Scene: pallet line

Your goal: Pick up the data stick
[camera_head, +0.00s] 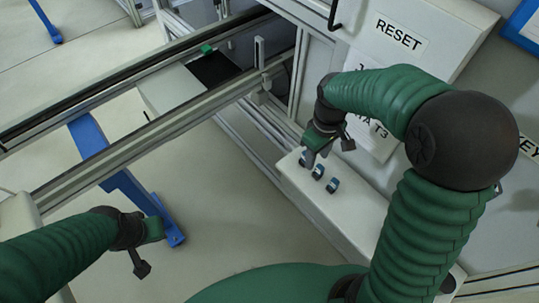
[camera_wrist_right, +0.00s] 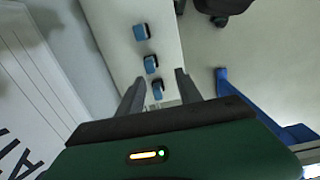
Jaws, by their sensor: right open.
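Three small blue-and-dark sticks stand in a row on a white ledge (camera_head: 350,207). The near one (camera_head: 332,185) and the middle one (camera_head: 318,171) show clearly in the head view; the third is mostly hidden by my right gripper (camera_head: 328,156). In the right wrist view the sticks are at the top (camera_wrist_right: 142,32), the middle (camera_wrist_right: 151,65) and between my fingertips (camera_wrist_right: 158,90). My right gripper is open, its fingers either side of the lowest stick there; I cannot tell whether they touch it. My left gripper (camera_head: 143,258) hangs at lower left, away from the sticks; its jaw gap is unclear.
A white panel with a RESET label (camera_head: 399,32) rises behind the ledge. Conveyor rails (camera_head: 150,128) cross the left, with a blue support leg (camera_head: 130,182) below. A green piece (camera_head: 207,49) sits by a dark opening. Open floor lies left of the ledge.

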